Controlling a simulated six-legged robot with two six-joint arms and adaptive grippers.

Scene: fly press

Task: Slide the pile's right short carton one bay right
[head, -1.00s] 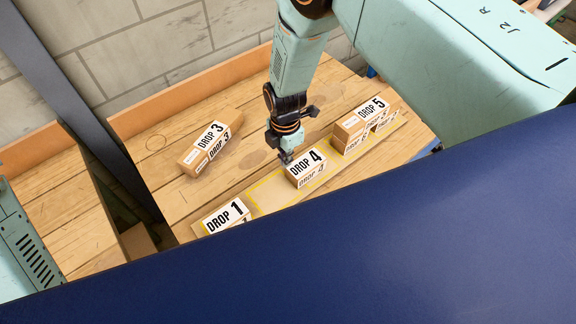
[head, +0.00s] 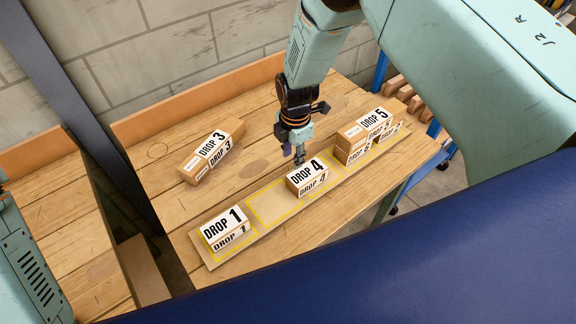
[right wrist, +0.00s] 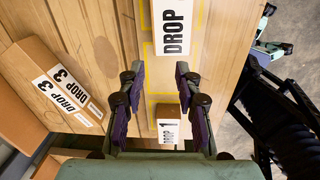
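The pile stands at the right of the bay strip. A long DROP 5 carton (head: 366,122) lies on top of two short cartons. The right short carton (head: 389,133) shows its label below DROP 5's right part; the left one (head: 357,153) sits beside it. My right gripper (head: 299,159) is over the rear edge of the DROP 4 carton (head: 307,177), left of the pile. In the right wrist view its fingers (right wrist: 159,92) are apart with nothing held; whether they touch DROP 4 is unclear. My left gripper is out of view.
The yellow-lined strip (head: 268,203) has an empty bay between DROP 4 and the DROP 1 carton (head: 227,228). A long DROP 3 carton (head: 212,150) lies behind on the wooden table (head: 170,190). A dark blue surface (head: 430,250) covers the lower right foreground.

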